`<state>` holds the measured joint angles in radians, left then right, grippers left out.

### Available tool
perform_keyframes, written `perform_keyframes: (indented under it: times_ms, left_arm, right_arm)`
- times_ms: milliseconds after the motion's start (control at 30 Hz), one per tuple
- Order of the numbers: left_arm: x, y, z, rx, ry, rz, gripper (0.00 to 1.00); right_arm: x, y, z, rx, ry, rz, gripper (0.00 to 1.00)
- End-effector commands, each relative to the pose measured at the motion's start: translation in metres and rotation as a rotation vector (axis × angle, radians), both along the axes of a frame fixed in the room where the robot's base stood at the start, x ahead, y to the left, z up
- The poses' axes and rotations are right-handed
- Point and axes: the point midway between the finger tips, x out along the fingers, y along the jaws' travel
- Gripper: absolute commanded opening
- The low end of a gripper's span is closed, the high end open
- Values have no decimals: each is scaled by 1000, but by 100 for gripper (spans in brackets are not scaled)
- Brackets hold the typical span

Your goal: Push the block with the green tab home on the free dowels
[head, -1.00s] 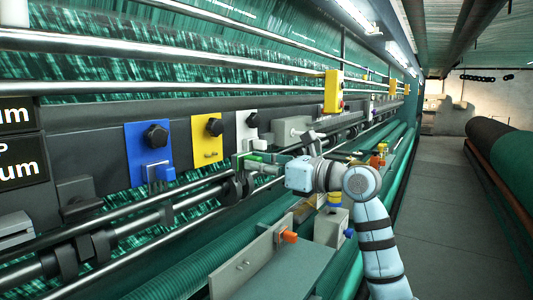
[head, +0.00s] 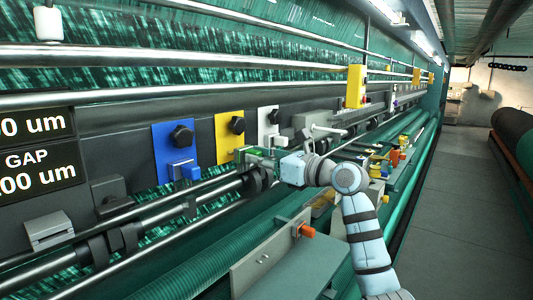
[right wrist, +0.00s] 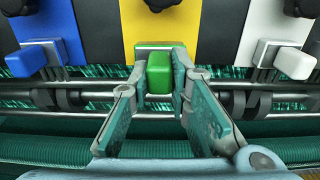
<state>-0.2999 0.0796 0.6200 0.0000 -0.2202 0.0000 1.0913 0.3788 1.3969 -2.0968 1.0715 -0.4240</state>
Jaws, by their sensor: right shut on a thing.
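My right gripper (head: 262,158) is shut on the block with the green tab (head: 257,152), in front of the machine. In the right wrist view, the green tab (right wrist: 159,76) sits between the two fingertips (right wrist: 158,72), in line with the yellow plate (right wrist: 158,22). In the head view the yellow plate (head: 229,128) is just left of the gripper. My left gripper is not in view.
A block with a blue tab (right wrist: 28,60) is under the blue plate, and one with a white tab (right wrist: 292,62) under the white plate. Rails (head: 150,222) run below the plates. A grey bracket with an orange knob (head: 305,230) stands in front. The right aisle floor (head: 450,200) is clear.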

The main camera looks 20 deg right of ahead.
Motion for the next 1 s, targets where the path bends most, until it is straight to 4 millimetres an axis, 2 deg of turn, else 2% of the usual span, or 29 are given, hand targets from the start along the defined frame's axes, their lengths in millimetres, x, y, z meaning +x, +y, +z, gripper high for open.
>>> perform_keyframes:
  times_ms: [67,1000]
  left_arm:
    - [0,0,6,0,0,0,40]
    - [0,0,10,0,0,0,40]
  right_arm:
    - [4,2,2,2,1,0,0]
    - [5,4,0,0,0,0,0]
